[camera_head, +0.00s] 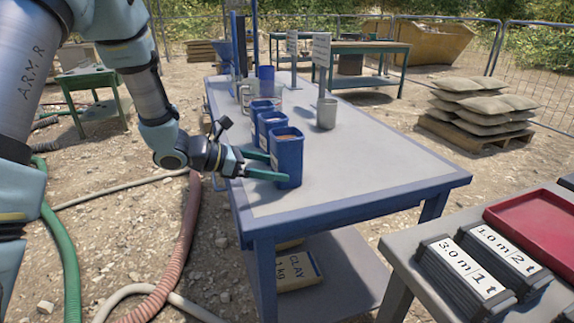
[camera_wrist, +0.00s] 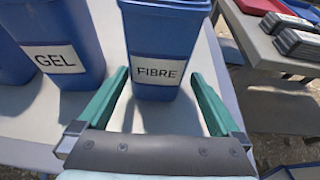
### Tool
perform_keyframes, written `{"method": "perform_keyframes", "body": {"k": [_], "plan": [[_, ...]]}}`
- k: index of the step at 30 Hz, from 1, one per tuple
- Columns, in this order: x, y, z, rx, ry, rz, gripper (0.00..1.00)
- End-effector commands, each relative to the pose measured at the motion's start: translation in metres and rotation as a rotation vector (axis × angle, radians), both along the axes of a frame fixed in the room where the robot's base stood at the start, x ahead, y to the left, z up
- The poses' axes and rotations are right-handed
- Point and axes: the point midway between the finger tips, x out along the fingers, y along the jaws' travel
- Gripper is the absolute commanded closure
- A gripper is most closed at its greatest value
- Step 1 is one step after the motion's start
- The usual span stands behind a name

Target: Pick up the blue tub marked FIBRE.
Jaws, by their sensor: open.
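The blue tub marked FIBRE (camera_head: 289,152) stands upright at the table's left edge, nearest of a row of blue tubs, with brown contents showing at its top. In the wrist view the FIBRE tub (camera_wrist: 163,40) fills the top middle, its white label facing my gripper. My gripper (camera_head: 277,168) is open and level, coming from the left low on the tub. Its green fingers lie one to each side of the tub's lower part in the wrist view (camera_wrist: 160,78). I cannot tell whether either finger touches it.
The blue GEL tub (camera_wrist: 53,40) stands close beside it, and shows in the head view (camera_head: 270,126) behind it. Another blue tub (camera_head: 261,108) and a grey cup (camera_head: 326,114) stand farther back. The table's (camera_head: 365,165) right and near parts are clear.

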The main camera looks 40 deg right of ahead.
Motion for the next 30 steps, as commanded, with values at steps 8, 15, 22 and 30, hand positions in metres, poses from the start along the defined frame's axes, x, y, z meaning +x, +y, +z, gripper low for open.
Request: {"method": "perform_keyframes", "body": {"k": [8, 15, 22, 30], "plan": [[-0.008, -0.023, -0.009, 0.0, -0.003, -0.002, 0.0], [-0.017, -0.053, -0.018, 0.002, -0.002, -0.005, 0.0], [-0.02, -0.068, -0.026, 0.001, -0.004, 0.0, 0.0], [-0.02, -0.068, -0.027, 0.001, -0.004, 0.0, 0.09]]}}
